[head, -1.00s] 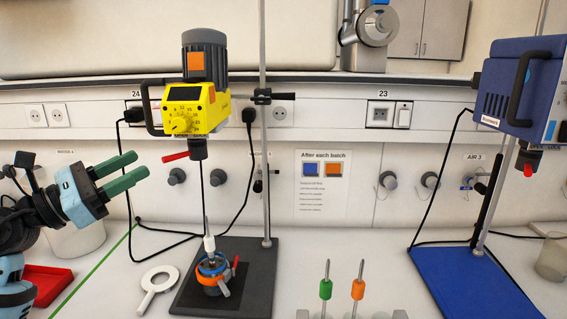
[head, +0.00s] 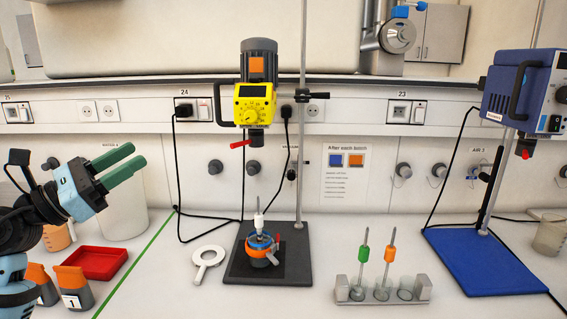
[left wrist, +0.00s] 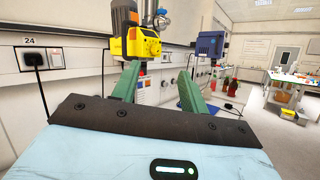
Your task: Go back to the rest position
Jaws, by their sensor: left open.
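My left gripper (head: 120,163) is at the left of the head view, raised above the bench. Its two green fingers point right and up, apart, with nothing between them. In the left wrist view the fingers (left wrist: 158,88) are spread, and the yellow stirrer and blue device show beyond them. The yellow overhead stirrer (head: 257,100) hangs on its stand, clear of the gripper. Below it an orange and blue holder with a white-topped shaft (head: 261,248) stands on the dark base plate (head: 235,265). My right gripper is not in view.
A rack (head: 424,290) with a green-handled and an orange-handled tool stands at front centre. A red tray (head: 97,263), orange-topped containers (head: 73,287) and a white bin (head: 122,210) are near my left arm. A blue stand (head: 482,262) is at right.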

